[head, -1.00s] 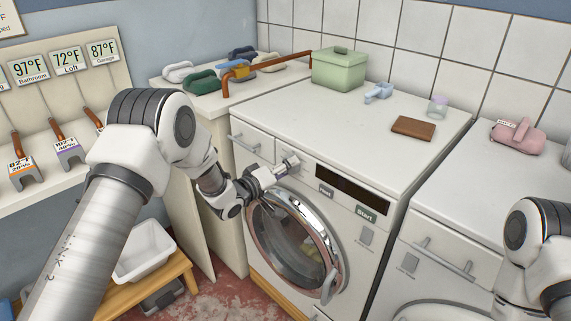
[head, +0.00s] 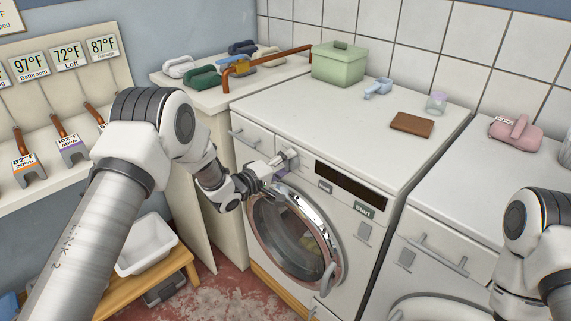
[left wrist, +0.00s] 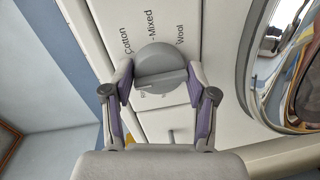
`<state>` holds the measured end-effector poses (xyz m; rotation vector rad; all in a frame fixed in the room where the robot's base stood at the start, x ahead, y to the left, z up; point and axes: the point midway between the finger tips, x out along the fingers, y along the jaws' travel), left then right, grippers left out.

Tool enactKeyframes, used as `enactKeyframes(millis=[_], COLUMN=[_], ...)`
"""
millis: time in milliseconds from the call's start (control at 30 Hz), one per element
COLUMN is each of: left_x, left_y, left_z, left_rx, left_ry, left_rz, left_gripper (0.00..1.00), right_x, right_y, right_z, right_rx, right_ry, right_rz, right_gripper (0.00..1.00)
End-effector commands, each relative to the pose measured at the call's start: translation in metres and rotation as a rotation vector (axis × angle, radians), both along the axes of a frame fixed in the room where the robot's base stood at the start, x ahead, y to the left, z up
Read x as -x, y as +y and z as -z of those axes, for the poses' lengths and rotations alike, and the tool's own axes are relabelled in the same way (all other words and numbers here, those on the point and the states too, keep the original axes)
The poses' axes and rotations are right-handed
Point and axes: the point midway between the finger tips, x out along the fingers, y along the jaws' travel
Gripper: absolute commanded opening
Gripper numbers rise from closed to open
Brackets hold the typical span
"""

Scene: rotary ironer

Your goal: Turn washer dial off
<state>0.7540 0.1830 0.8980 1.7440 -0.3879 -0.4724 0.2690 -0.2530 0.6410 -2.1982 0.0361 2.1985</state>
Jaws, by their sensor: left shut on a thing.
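The washer dial (left wrist: 160,66) is a round grey knob with a raised bar across it. In the left wrist view, labels Cotton, Mixed and Wool are printed beside it; other labels are partly hidden by the dial. My left gripper (left wrist: 160,76) has a finger on each side of the dial and is shut on it. In the head view, my left gripper (head: 284,164) is at the left of the washer's (head: 335,235) control panel, where it largely hides the dial. My right arm shows at the right edge; its gripper is out of view.
The round washer door (head: 295,238) is below the gripper. A dark display (head: 350,185) and a Start button (head: 365,210) are to its right. A green box (head: 339,65), blue item (head: 378,88) and brown block (head: 412,124) lie on top.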

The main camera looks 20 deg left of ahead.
Motion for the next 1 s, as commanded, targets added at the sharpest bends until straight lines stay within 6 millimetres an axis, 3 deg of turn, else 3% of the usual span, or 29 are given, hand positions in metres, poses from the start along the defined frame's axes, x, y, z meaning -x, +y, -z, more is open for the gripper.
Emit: enactKeyframes(millis=[133,167,200,233,533,667,1000], left_x=[-0.002,-0.002,-0.002,-0.001,0.000,0.009,0.080], left_y=[0.000,0.000,0.000,0.000,0.001,0.007,0.047], left_z=[-0.004,-0.004,-0.004,-0.004,-0.002,-0.002,-0.012], left_rx=[0.001,0.001,0.001,0.001,0.000,0.001,0.005], left_ry=[-0.008,-0.008,-0.008,-0.008,-0.004,-0.001,-0.001], left_rz=[-0.001,-0.001,-0.001,-0.001,-0.001,-0.002,-0.004], left_gripper=[0.23,0.64,0.79,0.81,0.81,0.81,0.81], right_x=[0.000,0.000,0.000,0.000,0.000,0.000,0.000], right_y=[0.000,0.000,0.000,0.000,0.000,0.000,0.000], right_z=[0.000,0.000,0.000,0.000,0.000,0.000,0.000], right_rx=[0.000,0.000,0.000,0.000,0.000,0.000,0.000], right_ry=[0.000,0.000,0.000,0.000,0.000,0.000,0.000], right_rz=[0.000,0.000,0.000,0.000,0.000,0.000,0.000], right_gripper=[0.00,0.00,0.00,0.00,0.00,0.00,0.00])
